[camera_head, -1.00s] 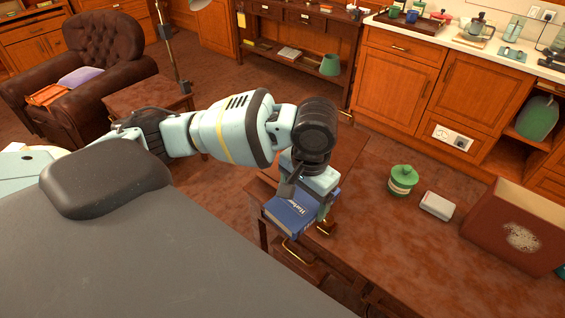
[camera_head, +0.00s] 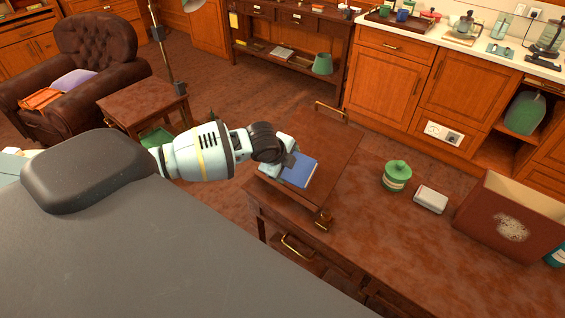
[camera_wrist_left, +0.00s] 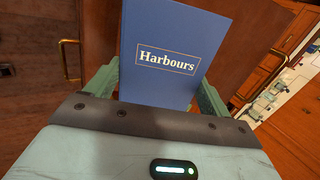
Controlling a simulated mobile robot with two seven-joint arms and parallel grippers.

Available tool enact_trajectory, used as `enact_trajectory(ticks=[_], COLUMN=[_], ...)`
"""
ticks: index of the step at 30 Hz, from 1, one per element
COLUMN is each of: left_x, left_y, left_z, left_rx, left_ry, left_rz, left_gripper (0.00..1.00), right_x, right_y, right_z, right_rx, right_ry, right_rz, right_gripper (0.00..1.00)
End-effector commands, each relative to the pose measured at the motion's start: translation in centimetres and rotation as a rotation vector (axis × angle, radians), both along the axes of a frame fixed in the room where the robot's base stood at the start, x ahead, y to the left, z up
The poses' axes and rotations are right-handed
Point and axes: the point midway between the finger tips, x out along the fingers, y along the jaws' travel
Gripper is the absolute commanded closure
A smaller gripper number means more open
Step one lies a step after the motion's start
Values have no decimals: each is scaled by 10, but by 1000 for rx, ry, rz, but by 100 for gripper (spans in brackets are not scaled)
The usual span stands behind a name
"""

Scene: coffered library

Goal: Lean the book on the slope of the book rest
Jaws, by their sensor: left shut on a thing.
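The book rest (camera_head: 328,138) is a dark wooden sloping board on the table, with brass fittings at its edges. The blue book (camera_head: 302,171) is over the near left part of the slope; I cannot tell whether it touches the board. My left gripper (camera_head: 289,166) is shut on the book, holding it from the left side. In the left wrist view, the book (camera_wrist_left: 172,35) stands between the two green fingers, its cover titled "Harbours" facing the camera. The gripper hides the book's held end. My right gripper is not in view.
On the table (camera_head: 380,235), right of the rest, stand a green lidded jar (camera_head: 397,177), a small white-topped box (camera_head: 431,199) and a large red-brown open box (camera_head: 512,222). A low side table (camera_head: 145,100) and a leather armchair (camera_head: 95,60) are at the left.

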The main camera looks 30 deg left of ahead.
Motion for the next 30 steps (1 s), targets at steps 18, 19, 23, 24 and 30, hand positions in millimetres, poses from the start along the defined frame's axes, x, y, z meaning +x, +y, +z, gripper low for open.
enact_trajectory(ticks=[18, 19, 23, 24, 30], left_x=[7, 8, 13, 14, 23], left_y=[13, 13, 12, 12, 11], left_z=[-13, -15, -25, -27, -40], left_rx=[-3, -3, -4, -4, -4], left_ry=[-33, -32, -29, -29, -28], left_rz=[-96, -96, -95, -95, -95], left_gripper=[49, 49, 49, 49, 49], right_x=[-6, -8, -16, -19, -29], right_y=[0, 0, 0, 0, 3], right_z=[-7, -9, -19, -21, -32], right_rx=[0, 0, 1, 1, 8], right_ry=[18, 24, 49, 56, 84], right_rz=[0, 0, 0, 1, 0], right_gripper=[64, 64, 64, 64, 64])
